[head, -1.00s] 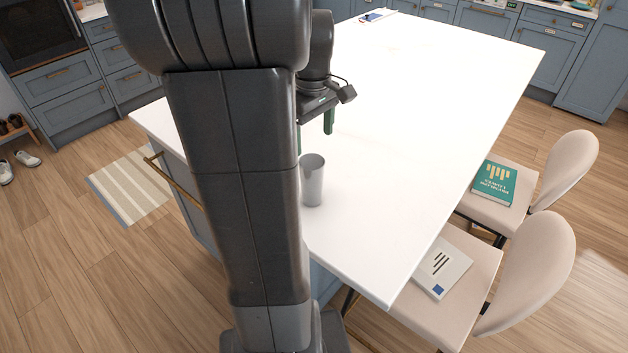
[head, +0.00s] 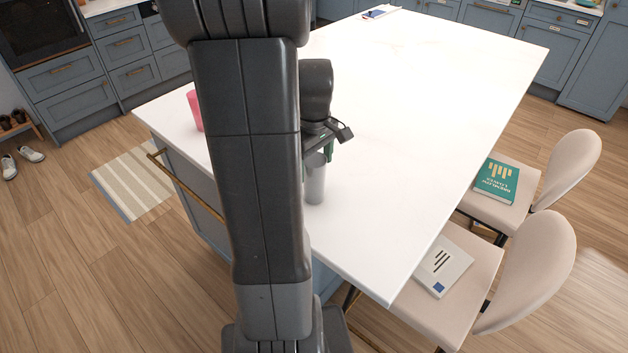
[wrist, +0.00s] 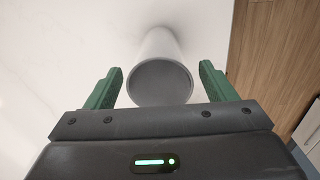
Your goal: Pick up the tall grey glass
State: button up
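The tall grey glass (head: 315,182) stands upright on the white island top near its front edge. In the wrist view the glass (wrist: 160,80) sits between the two green fingers of my gripper (wrist: 162,84), with a visible gap on each side. My gripper is open. In the head view my gripper (head: 322,153) is at the upper part of the glass and hides its rim; my arm covers the area just left of it.
The white island top (head: 420,90) is mostly clear. A pink object (head: 194,110) stands at its left, partly behind my arm. Two beige chairs stand at the right, bearing a green book (head: 496,180) and a white book (head: 442,269).

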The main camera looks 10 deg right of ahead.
jog(key=c, duration=1.4)
jog(key=shift+r, duration=0.15)
